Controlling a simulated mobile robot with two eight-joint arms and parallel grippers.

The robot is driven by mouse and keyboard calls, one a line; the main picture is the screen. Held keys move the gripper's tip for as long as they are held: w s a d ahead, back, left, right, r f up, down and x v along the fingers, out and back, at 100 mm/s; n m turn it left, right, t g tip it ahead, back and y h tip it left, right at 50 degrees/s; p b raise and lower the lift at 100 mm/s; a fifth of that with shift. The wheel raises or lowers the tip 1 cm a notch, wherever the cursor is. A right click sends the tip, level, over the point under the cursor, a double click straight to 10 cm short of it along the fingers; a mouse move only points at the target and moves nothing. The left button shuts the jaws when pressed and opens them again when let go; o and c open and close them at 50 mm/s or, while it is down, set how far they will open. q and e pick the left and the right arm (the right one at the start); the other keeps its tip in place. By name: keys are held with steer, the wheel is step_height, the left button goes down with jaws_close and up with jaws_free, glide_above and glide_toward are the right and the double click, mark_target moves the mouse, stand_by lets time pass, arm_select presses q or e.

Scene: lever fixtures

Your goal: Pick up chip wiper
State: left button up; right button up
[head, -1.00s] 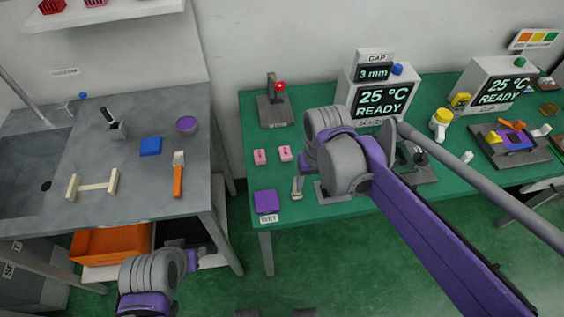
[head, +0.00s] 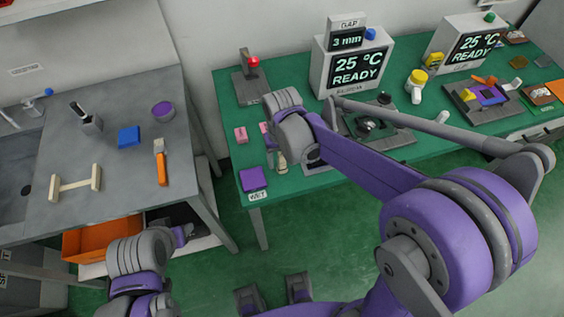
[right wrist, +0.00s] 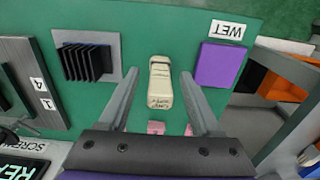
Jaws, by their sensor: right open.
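A small beige block-like piece with dark lettering, which looks like the chip wiper (right wrist: 160,82), lies on the green bench in the right wrist view. Its writing is too small to read. My right gripper (right wrist: 158,74) is open, with one finger on each side of it and gaps between. In the head view the piece (head: 282,162) shows partly beside my right wrist, which hides the fingers.
A purple pad (right wrist: 219,65) labelled WET lies to one side, and a slotted black rack (right wrist: 88,62) to the other. Pink blocks (right wrist: 156,127) lie close to the gripper. A red-knobbed lever fixture (head: 250,80) stands behind. Green bench beyond the piece is clear.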

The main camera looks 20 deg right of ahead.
steer(key=shift+f, duration=0.55)
jaws_close()
steer(key=shift+r, duration=0.15)
step_height(320, 180, up, 10)
steer(key=shift+f+p, duration=0.1)
steer(key=shift+p, duration=0.25)
